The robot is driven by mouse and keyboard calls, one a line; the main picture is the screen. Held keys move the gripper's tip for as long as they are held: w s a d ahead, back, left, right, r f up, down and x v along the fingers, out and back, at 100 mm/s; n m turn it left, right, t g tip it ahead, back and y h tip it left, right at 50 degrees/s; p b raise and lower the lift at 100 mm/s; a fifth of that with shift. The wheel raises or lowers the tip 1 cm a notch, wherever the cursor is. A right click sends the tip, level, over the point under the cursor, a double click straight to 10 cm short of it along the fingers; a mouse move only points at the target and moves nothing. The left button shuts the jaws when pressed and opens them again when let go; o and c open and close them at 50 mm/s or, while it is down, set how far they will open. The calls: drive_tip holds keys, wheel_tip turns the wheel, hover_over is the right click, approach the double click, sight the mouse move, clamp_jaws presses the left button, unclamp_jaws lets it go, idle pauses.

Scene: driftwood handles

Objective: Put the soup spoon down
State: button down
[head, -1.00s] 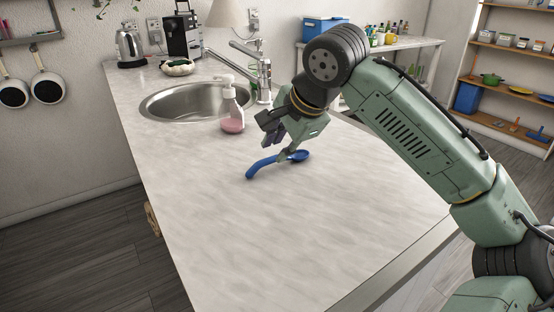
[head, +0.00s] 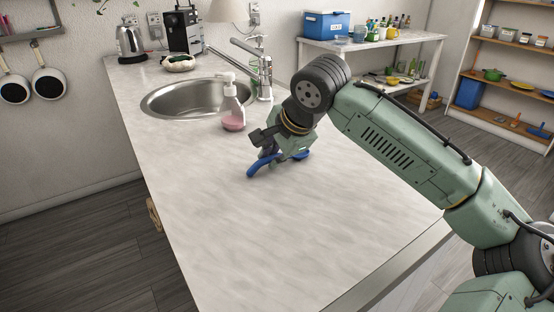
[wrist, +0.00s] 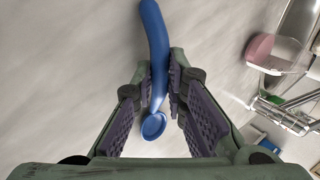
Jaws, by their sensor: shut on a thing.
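The soup spoon (head: 262,167) is blue with a thick curved handle. It lies at or just over the pale countertop (head: 220,215); I cannot tell whether it touches. In the wrist view the spoon (wrist: 154,40) runs between the two purple pads, with its handle past the fingertips and its bowl nearer the palm. My gripper (head: 280,155) points down over the counter, shut on the spoon around its middle. The fingertips also show in the wrist view (wrist: 162,75). In the head view my gripper hides the spoon's middle.
A soap bottle (head: 233,108) with pink liquid stands behind and left of my gripper, beside the sink (head: 190,99) and the tap (head: 258,70). The counter in front is clear. A shelf table (head: 370,42) stands at the back.

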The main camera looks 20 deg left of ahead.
idle(0.3)
drive_tip(key=shift+r, duration=0.6)
wheel_tip(320, 180, up, 2)
drive_tip(key=shift+a+r+b, duration=0.1)
drive_tip(key=shift+b, duration=0.55)
drive_tip(key=s+b, duration=0.1)
drive_tip(key=s, duration=0.4)
drive_tip(key=s+r+b, duration=0.1)
drive_tip(key=s, duration=0.4)
drive_tip(key=s+b, duration=0.2)
drive_tip(key=s, duration=0.4)
drive_tip(key=shift+d+r, duration=0.3)
drive_tip(key=shift+d, duration=0.05)
